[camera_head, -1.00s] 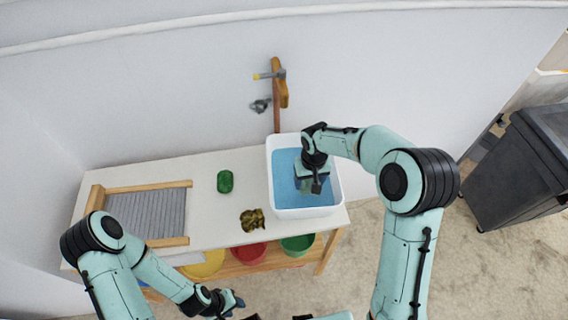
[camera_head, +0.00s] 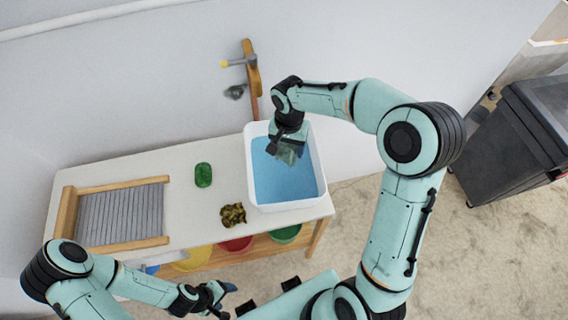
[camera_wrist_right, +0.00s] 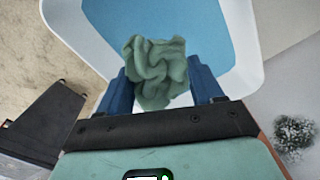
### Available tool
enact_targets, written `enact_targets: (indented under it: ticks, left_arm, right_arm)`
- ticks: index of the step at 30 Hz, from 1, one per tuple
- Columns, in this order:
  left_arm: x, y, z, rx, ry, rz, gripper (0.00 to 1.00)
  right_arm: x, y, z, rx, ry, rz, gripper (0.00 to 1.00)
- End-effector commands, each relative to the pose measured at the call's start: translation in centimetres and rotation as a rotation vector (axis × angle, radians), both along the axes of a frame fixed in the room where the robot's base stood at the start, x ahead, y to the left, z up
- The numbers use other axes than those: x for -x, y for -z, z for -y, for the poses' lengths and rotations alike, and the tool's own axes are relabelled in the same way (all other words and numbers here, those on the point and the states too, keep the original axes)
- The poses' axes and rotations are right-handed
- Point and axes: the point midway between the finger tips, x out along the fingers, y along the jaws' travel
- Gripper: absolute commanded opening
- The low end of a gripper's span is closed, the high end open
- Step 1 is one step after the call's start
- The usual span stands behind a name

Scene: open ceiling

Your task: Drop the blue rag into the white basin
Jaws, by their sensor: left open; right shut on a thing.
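The white basin (camera_head: 319,165) sits at the right end of the table with blue water inside. My right gripper (camera_head: 284,149) is over the back part of the basin, fingers pointing down. In the right wrist view, its blue fingers are shut on a crumpled rag (camera_wrist_right: 157,72), which looks grey-green rather than blue. The rag shows against the water (camera_wrist_right: 200,30); its exact height is hard to tell. My left gripper (camera_head: 224,293) is open and empty, in front of the table.
A green bar (camera_head: 203,174), a crumpled olive cloth (camera_head: 233,214) and a wood-framed washboard (camera_head: 121,215) are on the white table (camera_head: 175,165). A wall tap (camera_head: 238,63) is behind the basin. Coloured bowls (camera_head: 236,244) sit underneath. A dark bin (camera_head: 505,145) stands at right.

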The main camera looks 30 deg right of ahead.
Motion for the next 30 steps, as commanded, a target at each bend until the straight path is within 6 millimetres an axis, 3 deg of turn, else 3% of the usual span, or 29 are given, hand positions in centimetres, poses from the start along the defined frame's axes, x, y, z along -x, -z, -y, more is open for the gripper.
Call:
enact_targets:
  ticks: [1, 7, 17, 18, 20, 21, 30]
  left_arm:
    - [0.6, 0.7, 0.0, 0.0, 0.0, -0.007, 0.68]
    - [1.5, 2.0, 0.0, 0.0, 0.0, -0.017, 0.68]
    - [1.5, 2.2, 0.0, 0.001, 0.001, -0.017, 0.68]
    - [1.5, 2.2, 0.0, 0.001, 0.001, -0.017, 0.68]
    - [1.5, 2.2, 0.0, 0.001, 0.001, -0.017, 0.68]
    - [1.5, 2.2, 0.0, 0.001, 0.001, -0.017, 0.68]
    - [1.5, 2.1, 0.0, 0.0, 0.0, -0.017, 0.68]
  right_arm:
    - [0.1, 1.1, 0.0, -0.001, 0.0, -0.004, 0.38]
    - [0.1, 3.2, 0.0, -0.001, 0.0, -0.002, 0.38]
    - [-0.1, 3.5, 0.0, -0.001, -0.001, 0.002, 0.38]
    - [-0.1, 3.5, 0.0, -0.001, -0.001, 0.002, 0.72]
    - [-0.1, 3.5, 0.0, -0.001, -0.001, 0.002, 0.92]
    - [-0.1, 3.5, 0.0, -0.001, -0.001, 0.002, 0.96]
    - [-0.1, 3.3, 0.0, -0.001, -0.001, 0.002, 0.96]
